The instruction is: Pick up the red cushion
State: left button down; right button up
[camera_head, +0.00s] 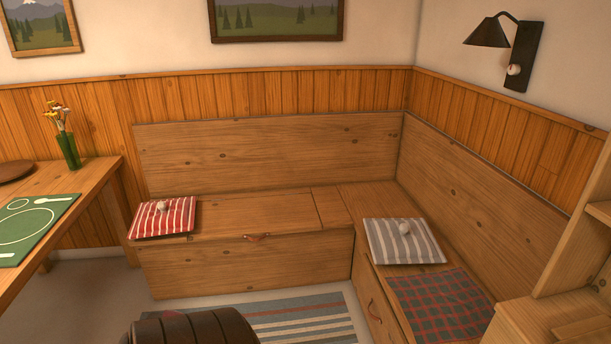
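The red cushion (177,217) has white stripes and lies flat on the left end of the wooden corner bench (255,212). A small pale round knob or ball (162,206) sits on top of it, toward its left side. The cushion's left edge reaches the end of the bench seat. Neither of my grippers is in the head view. Nothing hides the cushion.
A grey striped cushion (403,241) and a dark plaid cloth (440,303) lie on the bench's right arm. A leather pull (256,237) is on the bench front. A table with a green placemat (30,229) stands left. A striped rug (300,318) covers the floor.

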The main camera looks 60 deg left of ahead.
aim_at(151, 219)
jog(key=u, duration=2.95)
jog(key=i+j+z, duration=0.2)
jog(key=i, duration=0.4)
jog(key=l, duration=0.1)
